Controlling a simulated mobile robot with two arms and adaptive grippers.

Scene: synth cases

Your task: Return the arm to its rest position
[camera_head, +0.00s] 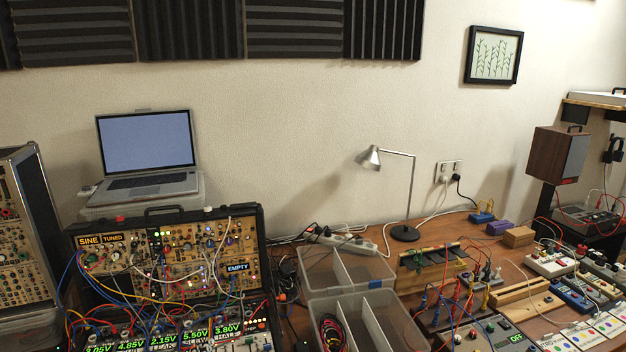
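Neither of my arms nor either gripper shows in the head view. The view takes in the workbench (512,258) and the wall behind it. I cannot tell from this frame where the arms are or whether the grippers hold anything.
An open synth case (160,212) with patch cables stands front left, a laptop (148,155) behind it. Clear divided bins (345,270) sit mid-bench. A desk lamp (405,232) stands behind. Pedals (550,263) and wooden blocks (518,237) crowd the right. Bare wood shows between them.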

